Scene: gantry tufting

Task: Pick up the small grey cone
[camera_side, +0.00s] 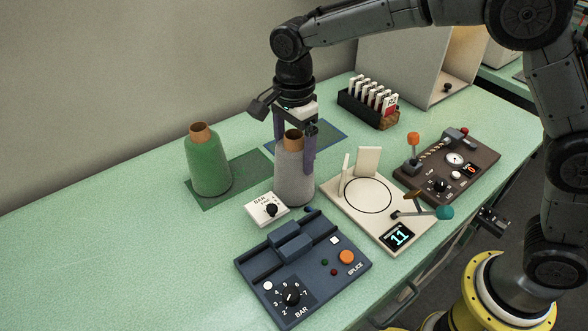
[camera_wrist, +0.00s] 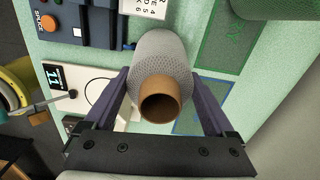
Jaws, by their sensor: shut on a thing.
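The small grey cone (camera_side: 294,178) is a grey yarn cone with a brown tube top, upright near the middle of the green table in the side view. My gripper (camera_side: 294,158) is around its upper part from above, one finger on each side, shut on it. In the wrist view the grey cone (camera_wrist: 160,55) with its brown open tube end lies between the two purple-grey fingers of my gripper (camera_wrist: 163,85). I cannot tell whether the cone's base touches the table.
A green cone (camera_side: 208,165) stands to the left on a dark green mat (camera_side: 248,173). A small white dial box (camera_side: 267,209) and a blue splice box (camera_side: 303,268) are in front. A cream plate device (camera_side: 375,215), a brown control panel (camera_side: 455,165) and a sample rack (camera_side: 368,104) are to the right. The left table is clear.

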